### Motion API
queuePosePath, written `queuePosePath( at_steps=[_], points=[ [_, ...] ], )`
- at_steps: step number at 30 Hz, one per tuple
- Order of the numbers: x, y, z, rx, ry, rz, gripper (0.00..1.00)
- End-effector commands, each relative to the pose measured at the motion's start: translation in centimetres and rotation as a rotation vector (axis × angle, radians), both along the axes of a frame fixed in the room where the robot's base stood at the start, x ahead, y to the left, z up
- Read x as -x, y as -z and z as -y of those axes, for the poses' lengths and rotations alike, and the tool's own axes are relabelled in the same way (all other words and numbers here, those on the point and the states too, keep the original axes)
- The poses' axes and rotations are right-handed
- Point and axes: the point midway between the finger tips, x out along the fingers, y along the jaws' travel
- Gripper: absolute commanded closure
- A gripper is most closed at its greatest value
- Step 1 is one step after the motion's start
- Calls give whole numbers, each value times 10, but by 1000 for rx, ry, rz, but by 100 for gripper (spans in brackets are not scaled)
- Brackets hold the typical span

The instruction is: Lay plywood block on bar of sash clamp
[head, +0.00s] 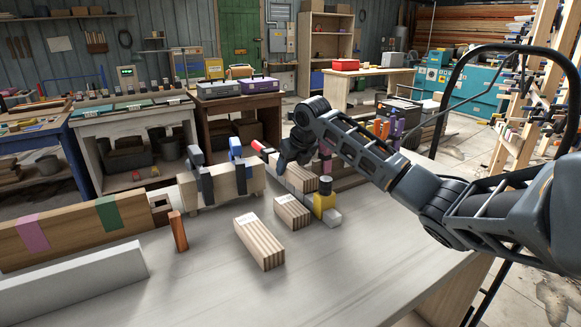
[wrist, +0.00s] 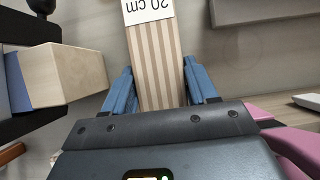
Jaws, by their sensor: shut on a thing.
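My gripper (wrist: 160,90) is shut on a striped plywood block (wrist: 158,62) with a white "20 cm" label; its blue fingers lie on both sides. In the head view my gripper (head: 292,158) is behind the loose blocks, with the held block (head: 301,178) showing below and to its right. What appears to be the sash clamp has a yellow head (head: 324,203) with a black knob and a grey bar end (head: 333,218). Most of its bar is hidden, so I cannot tell whether the held block touches it. A grey bar-like strip (wrist: 255,9) shows in the wrist view.
Two other plywood blocks (head: 259,243) (head: 293,212) lie on the pale bench (head: 330,275). A wooden beam (head: 75,232) with dark and blue clamps (head: 237,150) stands left. A small brown piece (head: 178,231) stands before it. The bench's front right is clear.

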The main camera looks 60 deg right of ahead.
Motion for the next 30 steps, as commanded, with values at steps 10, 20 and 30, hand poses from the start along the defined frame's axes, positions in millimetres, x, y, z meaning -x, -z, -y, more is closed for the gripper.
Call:
queuePosePath(
  at_steps=[10,20,30],
  points=[
    [0,8,0,0,0,0,35],
    [0,8,0,0,0,0,17],
    [11,-15,-6,2,1,3,17]
  ],
)
